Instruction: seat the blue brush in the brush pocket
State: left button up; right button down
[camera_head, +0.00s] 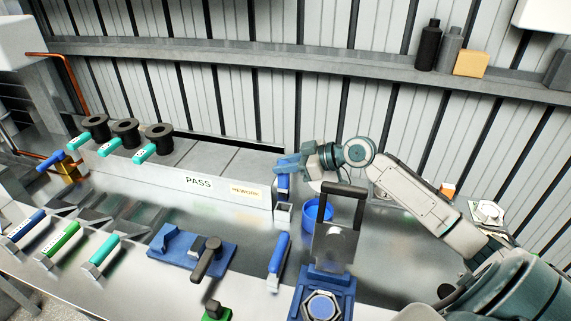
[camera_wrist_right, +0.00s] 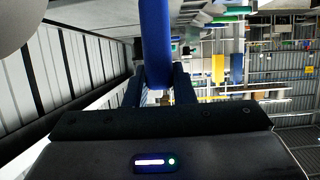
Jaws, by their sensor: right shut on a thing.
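My right gripper (camera_head: 284,165) is shut on the blue handle of a brush (camera_head: 283,184), which it holds roughly upright at the right end of the long grey block. In the right wrist view the blue handle (camera_wrist_right: 157,40) stands between the two fingers (camera_wrist_right: 159,92). A small grey square piece (camera_head: 283,213) shows directly below the handle; I cannot tell whether it is the brush's head or a pocket, nor whether they touch. My left gripper is not in view.
A blue cup (camera_head: 317,214) and a dark-handled grey plate (camera_head: 334,243) stand close to the right. A blue fixture (camera_head: 176,250) with a black lever lies front left. Blue, green and teal handles (camera_head: 103,250) line the left. PASS and REWORK labels mark the grey block (camera_head: 225,201).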

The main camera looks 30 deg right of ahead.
aim_at(289, 185)
jog(key=shift+f, duration=0.1)
jog(key=shift+f+b, duration=0.65)
jog(key=shift+b, duration=0.05)
jog(key=shift+f+b, duration=0.55)
jog(key=shift+f, duration=0.15)
dwell(0.4)
jog(key=shift+f+b, duration=1.15)
jog(key=shift+f, duration=0.25)
jog(key=shift+f+b, duration=0.75)
